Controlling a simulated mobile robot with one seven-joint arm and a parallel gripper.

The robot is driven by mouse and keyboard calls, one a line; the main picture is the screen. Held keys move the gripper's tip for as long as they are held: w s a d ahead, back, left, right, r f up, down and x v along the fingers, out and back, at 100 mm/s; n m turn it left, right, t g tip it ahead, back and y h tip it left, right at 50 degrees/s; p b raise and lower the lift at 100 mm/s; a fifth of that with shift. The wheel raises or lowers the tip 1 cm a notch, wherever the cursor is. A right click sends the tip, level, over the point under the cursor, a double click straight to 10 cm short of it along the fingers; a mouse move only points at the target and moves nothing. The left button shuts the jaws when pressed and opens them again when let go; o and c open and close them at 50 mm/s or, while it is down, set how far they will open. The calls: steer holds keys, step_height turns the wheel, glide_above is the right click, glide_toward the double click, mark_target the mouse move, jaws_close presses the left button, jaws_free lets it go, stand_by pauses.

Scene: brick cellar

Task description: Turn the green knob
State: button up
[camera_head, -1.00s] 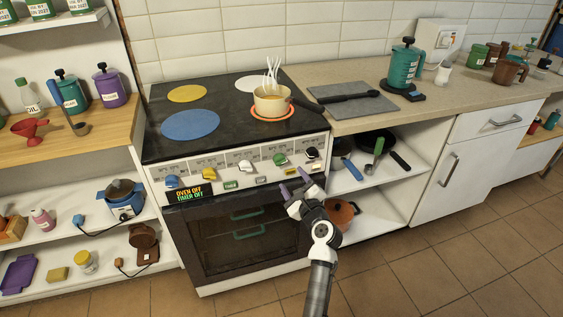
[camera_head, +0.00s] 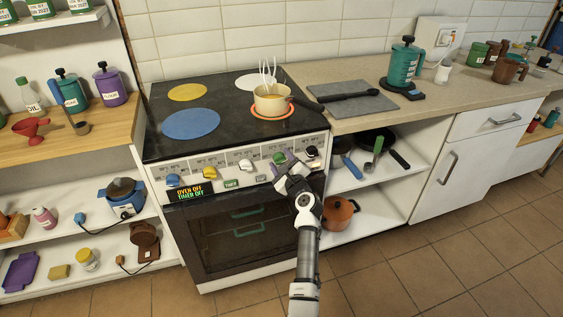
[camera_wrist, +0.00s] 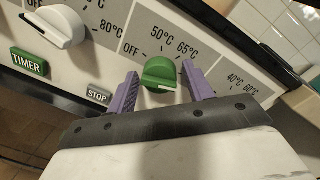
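The green knob (camera_wrist: 159,74) is on the stove's front panel, below dial marks such as OFF, 50°C and 65°C. In the head view the green knob (camera_head: 279,157) is in the right part of the knob row. My gripper (camera_wrist: 160,88) has purple fingers, one on each side of the green knob, with small gaps visible between fingers and knob. In the head view my gripper (camera_head: 282,166) is at the panel just below the knob. It is open and holds nothing.
A white knob (camera_wrist: 55,26) sits to the left of the green one, above the green TIMER button (camera_wrist: 29,62) and grey STOP button (camera_wrist: 98,95). A black knob (camera_head: 312,152) is to the right.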

steer(key=c, duration=0.8)
steer(key=shift+o, duration=0.2)
